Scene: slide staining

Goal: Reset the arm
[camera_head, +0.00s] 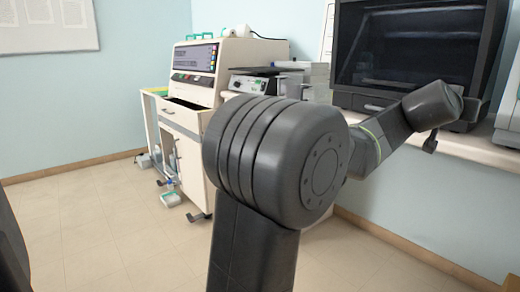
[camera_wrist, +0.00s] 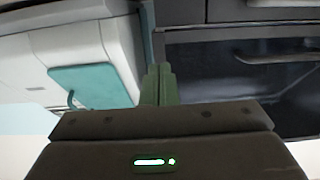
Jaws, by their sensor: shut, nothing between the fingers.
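My arm (camera_head: 270,160) stands large in the middle of the head view, with its forearm reaching to the right in front of the dark cabinet. My gripper (camera_wrist: 158,72) shows in the wrist view with its two green-grey fingers together and nothing between them. In the head view the end of the arm is at the right, and the fingertips are too small or hidden to make out clearly.
A dark glass-fronted cabinet (camera_head: 405,45) stands on the white counter (camera_head: 475,148) behind the forearm. A white machine (camera_head: 240,58) on a wheeled cart (camera_head: 185,145) stands left of my arm. Open tiled floor (camera_head: 90,230) lies at the left.

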